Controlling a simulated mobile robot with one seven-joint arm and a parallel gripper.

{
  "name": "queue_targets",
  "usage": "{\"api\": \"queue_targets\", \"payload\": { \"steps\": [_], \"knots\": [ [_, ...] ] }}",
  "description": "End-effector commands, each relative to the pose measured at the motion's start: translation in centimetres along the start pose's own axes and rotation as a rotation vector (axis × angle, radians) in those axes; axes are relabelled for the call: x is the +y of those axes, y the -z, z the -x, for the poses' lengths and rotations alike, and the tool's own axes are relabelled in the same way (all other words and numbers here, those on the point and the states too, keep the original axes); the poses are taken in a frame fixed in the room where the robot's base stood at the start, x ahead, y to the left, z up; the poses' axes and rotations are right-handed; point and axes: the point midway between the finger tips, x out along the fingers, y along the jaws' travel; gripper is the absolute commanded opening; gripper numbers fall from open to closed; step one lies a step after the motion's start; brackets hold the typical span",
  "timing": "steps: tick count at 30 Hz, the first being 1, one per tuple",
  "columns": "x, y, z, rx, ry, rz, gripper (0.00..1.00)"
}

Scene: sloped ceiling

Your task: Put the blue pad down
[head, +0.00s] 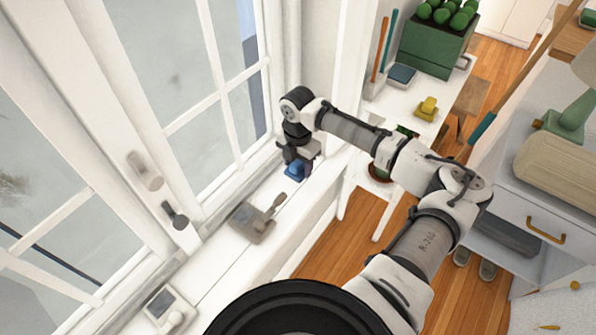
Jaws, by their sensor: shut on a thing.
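The blue pad (295,172) is small and sits at the lower end of my gripper (297,162), over the white window sill (270,196). My gripper points down and is shut on the pad. The fingers partly cover the pad's upper side. I cannot tell whether the pad touches the sill or hangs just above it.
A grey-brown device with a lever (252,222) stands on the sill just below the pad in the picture. A white device with a knob (170,309) is nearer. Windows with handles (175,216) border the sill's left. A white table (408,104) holds a yellow object (427,108) and a green crate (428,50).

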Motion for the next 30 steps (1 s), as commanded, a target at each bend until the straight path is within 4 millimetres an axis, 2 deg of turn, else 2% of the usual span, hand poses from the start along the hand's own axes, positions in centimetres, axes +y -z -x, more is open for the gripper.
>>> {"api": "queue_targets", "payload": {
  "steps": [9, 16, 17, 21, 30],
  "knots": [
    [0.0, 0.0, -3.5, 0.002, 0.001, -0.001, 0.30],
    [0.0, 0.0, -4.0, 0.000, 0.000, 0.000, 0.30],
    [0.0, 0.0, -4.0, 0.000, 0.000, 0.000, 0.56],
    [0.0, 0.0, -3.9, 0.000, 0.000, 0.000, 0.73],
    [0.0, 0.0, -4.0, -0.001, 0.001, 0.000, 0.73]
  ]
}}
